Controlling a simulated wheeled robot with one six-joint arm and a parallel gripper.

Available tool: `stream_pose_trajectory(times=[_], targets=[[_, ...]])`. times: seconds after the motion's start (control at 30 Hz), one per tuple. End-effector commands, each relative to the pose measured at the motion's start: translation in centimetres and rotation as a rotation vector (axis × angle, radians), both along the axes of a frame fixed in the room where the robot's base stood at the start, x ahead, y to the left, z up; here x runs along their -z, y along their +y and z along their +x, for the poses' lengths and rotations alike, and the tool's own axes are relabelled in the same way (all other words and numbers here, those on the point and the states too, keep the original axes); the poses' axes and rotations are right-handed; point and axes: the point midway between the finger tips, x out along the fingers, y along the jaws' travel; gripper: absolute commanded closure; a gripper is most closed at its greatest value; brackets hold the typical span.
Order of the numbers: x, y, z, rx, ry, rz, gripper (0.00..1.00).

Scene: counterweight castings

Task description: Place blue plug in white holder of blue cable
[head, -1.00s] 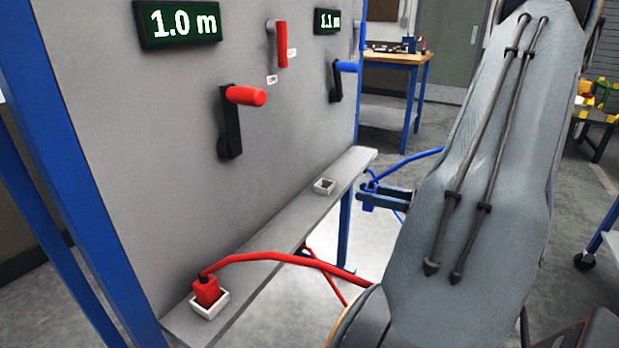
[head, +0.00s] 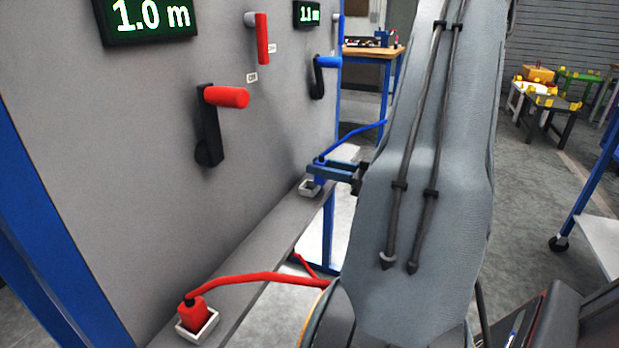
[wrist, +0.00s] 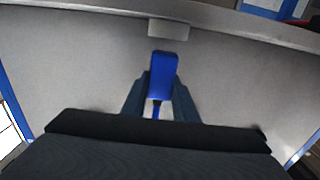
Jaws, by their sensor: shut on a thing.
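My gripper (head: 318,170) is shut on the blue plug (wrist: 163,75), which sticks out beyond the fingertips in the wrist view. The blue cable (head: 362,131) runs from the plug up to the right in the head view. The small white holder (head: 309,189) stands on the grey ledge, just below the fingertips in the head view. In the wrist view the holder (wrist: 168,30) lies just beyond the plug's end, with a small gap in the picture. The fingers hide much of the plug in the head view; its exact height over the holder I cannot tell.
A red plug (head: 193,311) sits in another white holder (head: 210,325) at the near end of the ledge (head: 255,250). Its red cable (head: 250,279) runs right, toward my arm. Red (head: 226,97) and blue (head: 328,62) crank handles stick out from the grey panel above.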

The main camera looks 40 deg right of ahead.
Motion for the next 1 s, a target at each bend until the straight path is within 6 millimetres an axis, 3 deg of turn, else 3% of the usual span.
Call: stream_pose_trajectory(times=[0.1, 0.23, 0.37, 0.6, 0.97, 1.0], targets=[[0.0, 0.9, 2.1, -0.003, 0.0, 0.0, 0.97], [0.0, 1.3, 3.1, -0.001, 0.0, 0.0, 0.97], [0.6, 1.4, 3.3, 0.0, 0.001, 0.002, 0.97], [3.5, 1.4, 3.3, 0.0, 0.001, 0.002, 0.97], [3.8, 1.4, 3.2, -0.001, 0.0, 0.001, 0.97], [3.8, 1.4, 3.2, -0.001, 0.0, 0.0, 0.7]])
